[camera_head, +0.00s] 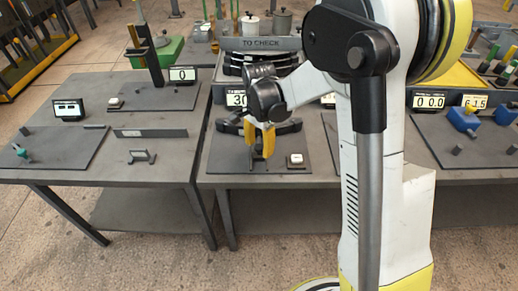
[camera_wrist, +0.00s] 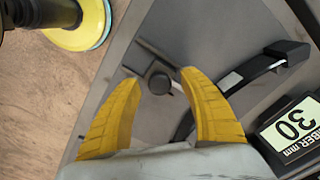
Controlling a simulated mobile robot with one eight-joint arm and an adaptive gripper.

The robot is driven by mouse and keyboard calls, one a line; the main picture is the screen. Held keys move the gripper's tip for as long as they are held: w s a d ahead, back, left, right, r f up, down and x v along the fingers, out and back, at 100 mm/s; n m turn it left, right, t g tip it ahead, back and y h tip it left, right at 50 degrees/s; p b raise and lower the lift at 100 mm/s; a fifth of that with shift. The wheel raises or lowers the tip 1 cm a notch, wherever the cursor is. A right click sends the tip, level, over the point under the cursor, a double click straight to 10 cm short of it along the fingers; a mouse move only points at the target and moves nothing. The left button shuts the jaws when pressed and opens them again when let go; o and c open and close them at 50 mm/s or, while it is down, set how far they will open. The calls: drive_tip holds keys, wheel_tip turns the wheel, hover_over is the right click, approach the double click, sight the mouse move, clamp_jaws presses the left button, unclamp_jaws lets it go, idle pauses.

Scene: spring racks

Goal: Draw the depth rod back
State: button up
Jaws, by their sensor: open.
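My gripper (camera_head: 259,151) is low over a dark plate (camera_head: 222,158) on the middle table, its yellow fingers pointing down. In the wrist view my gripper (camera_wrist: 159,77) is open, with fingertips apart. A short dark grey round piece (camera_wrist: 160,83) on a thin bar (camera_wrist: 150,50) shows between the fingertips; I take it to be the depth rod but cannot be sure. I cannot tell whether either finger touches it. A dark curved gauge body (camera_wrist: 275,62) with a pale strip lies to its right. In the head view the fingers hide most of this.
A display reading 30 (camera_wrist: 297,128) stands beside the gauge. A small white box (camera_head: 295,160) sits at the plate's right. Behind is a "TO CHECK" tray (camera_head: 260,43). The left table (camera_head: 175,170) holds other gauges; more stand on the right table (camera_head: 470,170).

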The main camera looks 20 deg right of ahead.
clamp_jaws()
drive_tip(key=shift+s+a, duration=0.3)
drive_tip(key=shift+s, duration=0.65)
drive_tip(key=shift+s+a, duration=0.3)
drive_tip(key=shift+s, duration=0.65)
unclamp_jaws()
wheel_tip(320, 180, up, 12)
